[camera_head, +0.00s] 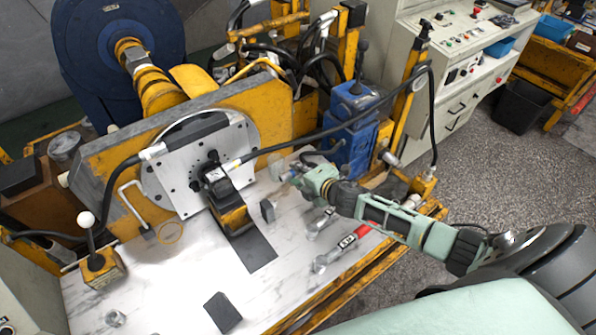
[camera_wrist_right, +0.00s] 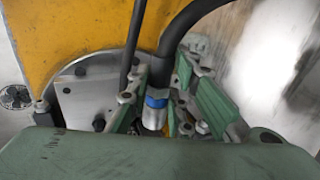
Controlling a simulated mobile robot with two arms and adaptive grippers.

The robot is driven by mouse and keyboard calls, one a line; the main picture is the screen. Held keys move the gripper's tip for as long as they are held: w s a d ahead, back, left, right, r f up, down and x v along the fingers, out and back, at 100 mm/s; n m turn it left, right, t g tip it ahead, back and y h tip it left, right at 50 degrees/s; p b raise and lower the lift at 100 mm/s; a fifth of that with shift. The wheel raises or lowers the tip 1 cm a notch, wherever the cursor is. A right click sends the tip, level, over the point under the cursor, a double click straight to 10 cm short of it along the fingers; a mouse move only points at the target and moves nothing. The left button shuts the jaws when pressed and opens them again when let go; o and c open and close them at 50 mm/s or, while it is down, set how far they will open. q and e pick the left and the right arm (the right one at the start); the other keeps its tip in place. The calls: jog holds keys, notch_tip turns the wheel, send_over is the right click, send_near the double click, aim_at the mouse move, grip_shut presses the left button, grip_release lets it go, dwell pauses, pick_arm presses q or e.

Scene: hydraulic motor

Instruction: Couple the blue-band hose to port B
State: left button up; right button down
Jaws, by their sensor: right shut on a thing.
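My right gripper (camera_head: 290,168) is to the right of the round metal plate (camera_head: 165,185) and above the bench top. In the right wrist view, the gripper (camera_wrist_right: 158,112) is shut on the metal end of the blue-band hose (camera_wrist_right: 156,102). The blue band sits between the fingers, and the thick black hose bends up and to the right. The hose end is apart from the plate in the head view; its tip is hidden in the wrist view. A black motor part (camera_head: 213,172) is at the plate's middle. I cannot tell which opening is port B. My left gripper is not in view.
A blue valve block (camera_head: 352,130) stands to the right. A red-handled tool (camera_head: 343,247) and metal fittings lie on the bench. The front of the bench (camera_head: 165,285) is mostly clear.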

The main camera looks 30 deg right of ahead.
jog(key=shift+w, duration=0.1)
jog(key=w+a+b, duration=0.1)
jog(key=w, duration=0.6)
jog(key=shift+w+b, duration=0.35)
jog(key=shift+b, duration=0.05)
jog(key=shift+a, duration=0.1)
jog(key=s+a, duration=0.1)
jog(key=a, duration=0.9)
jog(key=shift+s+a+p, duration=0.15)
jog(key=shift+s+p, duration=0.15)
jog(key=shift+p, duration=0.05)
dwell(0.4)
jog(key=shift+s+a, duration=0.1)
jog(key=shift+a, duration=0.8)
dwell(1.0)
jog(key=c, duration=1.5)
grip_release()
jog(key=shift+s, duration=0.1)
